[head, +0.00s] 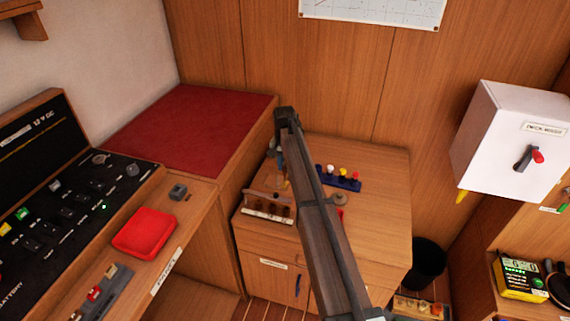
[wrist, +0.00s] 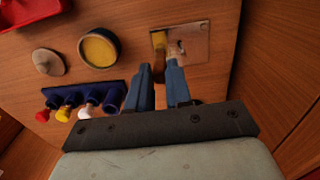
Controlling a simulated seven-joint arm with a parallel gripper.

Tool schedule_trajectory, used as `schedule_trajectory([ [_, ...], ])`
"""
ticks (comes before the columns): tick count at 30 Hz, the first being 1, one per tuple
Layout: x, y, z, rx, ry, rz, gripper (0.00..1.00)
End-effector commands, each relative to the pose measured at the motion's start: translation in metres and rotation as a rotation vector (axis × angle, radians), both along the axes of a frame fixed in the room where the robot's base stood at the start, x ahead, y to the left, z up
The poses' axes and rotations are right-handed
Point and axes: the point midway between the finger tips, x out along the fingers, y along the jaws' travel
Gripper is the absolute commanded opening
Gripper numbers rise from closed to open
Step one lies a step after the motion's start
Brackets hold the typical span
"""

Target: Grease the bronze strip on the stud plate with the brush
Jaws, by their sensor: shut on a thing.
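My gripper (wrist: 160,72) is low over the wooden bench top, its blue-grey fingers shut on the brush (wrist: 174,50). The brush's pale end shows just past the fingertips, over the stud plate (wrist: 194,42). The bronze strip (wrist: 159,40) is a yellowish-brown patch on the plate's left part, right beside the brush end. I cannot tell whether the bristles touch it. An open round pot (wrist: 99,47) with yellow grease stands left of the plate. In the head view my arm hides much of this area.
A round lid (wrist: 47,62) lies left of the pot. A blue rack (head: 338,180) holds several coloured-topped pieces, close to my gripper. A wooden rack (head: 268,207) stands at the bench's front left. A red tray (wrist: 30,10) is at the wrist view's corner. The bench's right side (head: 382,190) is clear.

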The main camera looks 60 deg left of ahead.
Motion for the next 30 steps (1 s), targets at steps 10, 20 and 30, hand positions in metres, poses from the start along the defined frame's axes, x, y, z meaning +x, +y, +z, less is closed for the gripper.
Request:
schedule_trajectory([
  [10,-0.007,-0.007,0.001,-0.001,0.001,0.0,0.0],
  [20,-0.008,-0.008,0.001,-0.001,0.001,0.0,0.0],
  [30,-0.015,-0.015,0.0,0.0,0.0,0.0,0.0],
])
